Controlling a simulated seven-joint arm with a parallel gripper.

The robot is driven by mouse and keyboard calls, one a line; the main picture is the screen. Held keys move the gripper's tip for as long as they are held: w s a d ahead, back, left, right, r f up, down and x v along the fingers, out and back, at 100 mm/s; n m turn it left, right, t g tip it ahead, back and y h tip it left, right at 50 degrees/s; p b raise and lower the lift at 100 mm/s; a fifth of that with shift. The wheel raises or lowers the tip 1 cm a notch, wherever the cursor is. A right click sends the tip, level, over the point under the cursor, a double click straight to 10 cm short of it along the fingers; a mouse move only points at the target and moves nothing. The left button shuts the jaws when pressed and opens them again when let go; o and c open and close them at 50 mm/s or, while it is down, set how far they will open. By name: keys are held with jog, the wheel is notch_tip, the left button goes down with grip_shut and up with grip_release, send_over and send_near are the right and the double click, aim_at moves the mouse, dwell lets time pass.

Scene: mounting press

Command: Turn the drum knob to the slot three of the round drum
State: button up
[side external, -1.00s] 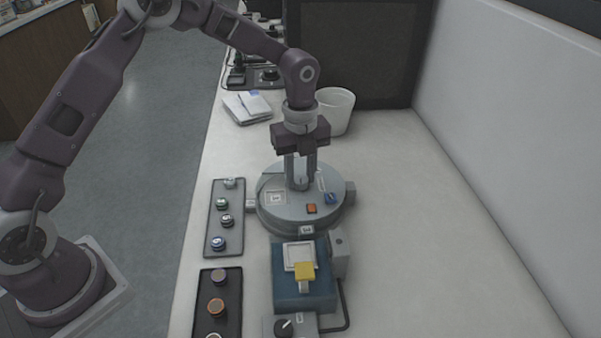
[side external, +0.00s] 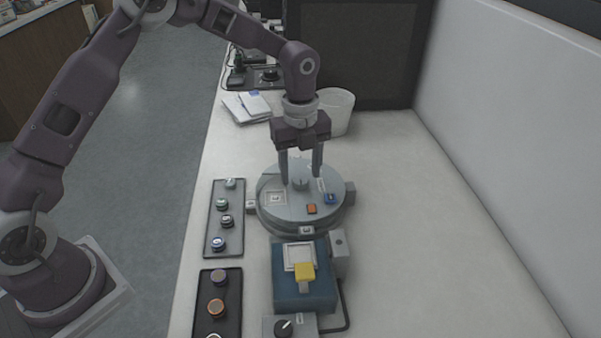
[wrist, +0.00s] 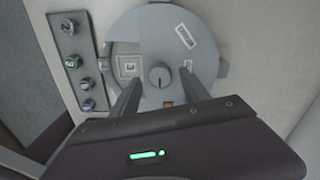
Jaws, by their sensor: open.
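The round grey drum (side external: 294,214) stands on the white bench; it also shows in the wrist view (wrist: 205,60). Its knob (wrist: 159,77) is a small grey cylinder with a dark line at the drum's centre, and it shows in the side view (side external: 300,182). My gripper (side external: 301,179) is above the drum with its fingers open, one on each side of the knob and apart from it. In the wrist view the open fingers (wrist: 160,98) flank the knob. A square marked slot (wrist: 130,66) shows on the left of the drum top. The slot numbers are too small to read surely.
A tray with several round pieces (side external: 211,238) lies left of the drum, and a second dark tray (side external: 205,318) is nearer. A blue block (side external: 287,291) with a yellow part stands in front. A white cup (side external: 341,112) is behind. Bench to the right is clear.

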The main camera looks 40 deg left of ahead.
aim_at(300, 179)
notch_tip(300, 179, up, 6)
jog(key=shift+f, duration=0.1)
